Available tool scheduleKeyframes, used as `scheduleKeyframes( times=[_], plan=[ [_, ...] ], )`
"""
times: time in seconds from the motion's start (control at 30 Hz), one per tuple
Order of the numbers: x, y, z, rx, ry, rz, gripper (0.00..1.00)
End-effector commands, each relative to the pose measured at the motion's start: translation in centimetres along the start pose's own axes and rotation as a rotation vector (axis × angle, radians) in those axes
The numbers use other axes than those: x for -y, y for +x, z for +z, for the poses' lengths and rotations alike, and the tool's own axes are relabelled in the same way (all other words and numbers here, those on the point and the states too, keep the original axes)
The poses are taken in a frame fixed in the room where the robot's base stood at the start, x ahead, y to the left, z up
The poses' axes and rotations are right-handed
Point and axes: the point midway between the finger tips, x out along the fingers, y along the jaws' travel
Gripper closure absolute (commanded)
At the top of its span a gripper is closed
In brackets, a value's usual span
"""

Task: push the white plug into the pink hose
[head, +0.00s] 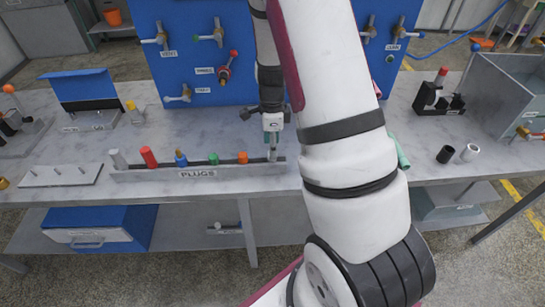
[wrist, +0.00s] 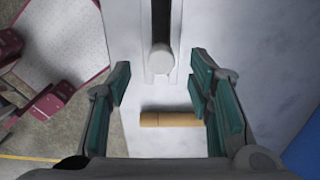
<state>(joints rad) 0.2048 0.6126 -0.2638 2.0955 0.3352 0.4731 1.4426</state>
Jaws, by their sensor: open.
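My gripper (head: 272,126) is open above the right end of the plug rack (head: 196,174), pointing down. In the head view a whitish plug (head: 272,153) shows just below the fingertips. In the wrist view the open fingers (wrist: 161,85) have a gap between them, with a pale round end (wrist: 160,60) beyond their tips; this seems to be the same plug. A tan cylinder (wrist: 170,119) lies crosswise lower in that view; its depth is unclear. A light grey plug (head: 118,159) stands at the rack's left end. I cannot make out a pink hose; my arm hides part of the bench.
The rack also holds red (head: 148,157), blue (head: 181,159), green (head: 213,159) and orange (head: 242,158) plugs. A blue panel (head: 190,50) with fittings stands behind. A teal hose (head: 400,152) is right of my arm. Black (head: 445,154) and white (head: 470,152) cylinders stand farther right.

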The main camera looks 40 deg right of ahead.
Motion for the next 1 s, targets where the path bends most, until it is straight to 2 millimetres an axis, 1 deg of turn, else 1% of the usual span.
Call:
scheduleKeyframes(
  times=[0.1, 0.23, 0.37, 0.57, 0.67, 0.7, 0.77, 0.8, 1.0],
  plan=[
    [0.0, 1.6, -0.1, 0.0, 0.001, 0.003, 0.53],
    [0.1, 3.1, -0.1, -0.001, 0.0, 0.001, 0.53],
    [0.1, 3.7, 0.0, 0.0, 0.0, 0.001, 0.53],
    [0.1, 3.7, 0.0, 0.0, -0.001, 0.0, 0.53],
    [0.1, 3.7, 0.0, 0.0, -0.001, 0.0, 0.73],
    [0.1, 3.7, 0.0, 0.0, -0.001, 0.0, 0.82],
    [0.1, 3.7, 0.0, 0.0, -0.001, 0.0, 0.96],
    [0.1, 3.7, 0.0, 0.0, -0.001, 0.0, 0.98],
    [0.1, 3.7, 0.0, 0.0, -0.001, 0.0, 0.99]
  ],
)
